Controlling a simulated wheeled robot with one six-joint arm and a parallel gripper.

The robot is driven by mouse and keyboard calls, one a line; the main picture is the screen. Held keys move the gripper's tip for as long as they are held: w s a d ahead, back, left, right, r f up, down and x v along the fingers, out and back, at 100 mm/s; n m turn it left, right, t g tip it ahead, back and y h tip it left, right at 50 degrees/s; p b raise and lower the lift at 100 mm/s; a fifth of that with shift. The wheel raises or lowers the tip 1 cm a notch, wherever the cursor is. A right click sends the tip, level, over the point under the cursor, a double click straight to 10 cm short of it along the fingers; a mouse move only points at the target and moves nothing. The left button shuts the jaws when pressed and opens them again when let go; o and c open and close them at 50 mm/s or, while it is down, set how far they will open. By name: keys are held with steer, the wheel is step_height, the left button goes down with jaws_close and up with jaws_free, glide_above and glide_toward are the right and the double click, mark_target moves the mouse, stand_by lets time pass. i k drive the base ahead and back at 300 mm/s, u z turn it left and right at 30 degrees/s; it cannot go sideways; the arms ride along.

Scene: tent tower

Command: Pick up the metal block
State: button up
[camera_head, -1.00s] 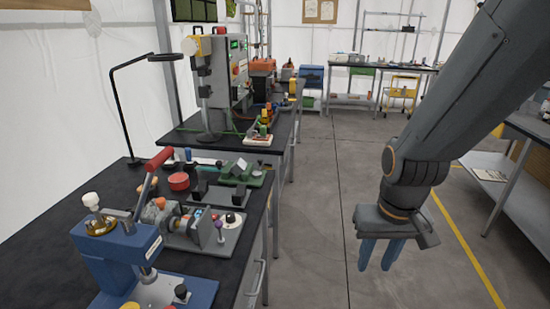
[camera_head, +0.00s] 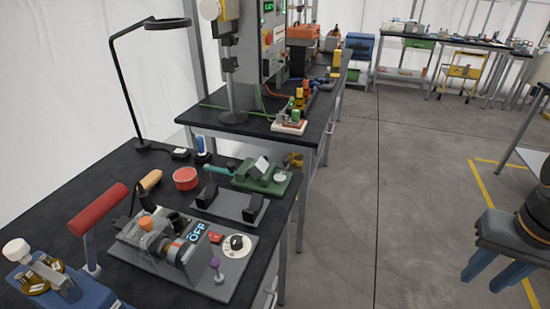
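A small light-grey block (camera_head: 261,165) sits tilted on a green fixture (camera_head: 280,184) at the back right of the near black workbench. It may be the metal block, but it is too small for me to be sure. My gripper (camera_head: 489,277) hangs at the lower right edge, over the floor and well to the right of the bench. Its two blue fingers point down, stand apart and show nothing between them. Part of my gripper is cut off by the picture edge.
The floor (camera_head: 405,200) right of the bench is clear.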

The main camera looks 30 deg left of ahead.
mark_target(258, 167)
steer(key=u, duration=0.2)
steer(key=i, duration=0.55)
steer(key=u, duration=0.95)
steer(key=i, duration=0.4)
steer(key=u, duration=0.4)
